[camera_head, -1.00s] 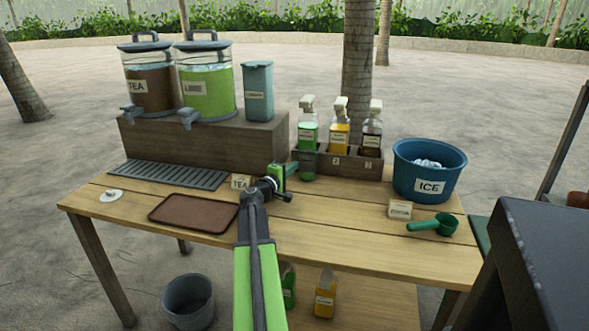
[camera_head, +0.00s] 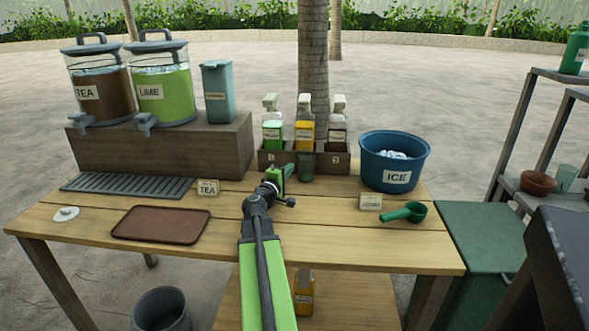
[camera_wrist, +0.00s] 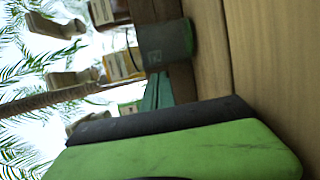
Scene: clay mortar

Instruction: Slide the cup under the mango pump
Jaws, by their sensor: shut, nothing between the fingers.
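The cup (camera_head: 305,166) is a translucent grey-green tumbler. It stands upright on the table against the front of the bottle crate, in line with the middle bottle. That bottle is the yellow mango pump (camera_head: 305,131), with a white pump head. My gripper (camera_head: 289,171) is shut and empty, low at the left side of the cup. I cannot tell whether it touches the cup. In the wrist view, turned sideways, the cup (camera_wrist: 165,46) is just beyond my green finger (camera_wrist: 190,150). The yellow bottle (camera_wrist: 122,64) shows behind it.
The wooden crate (camera_head: 279,160) also holds a green bottle (camera_head: 272,135) and a dark one (camera_head: 338,133). A blue ice bucket (camera_head: 394,160), a small sign (camera_head: 370,202) and a green scoop (camera_head: 404,213) are to the right. A brown tray (camera_head: 161,224) is front left.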

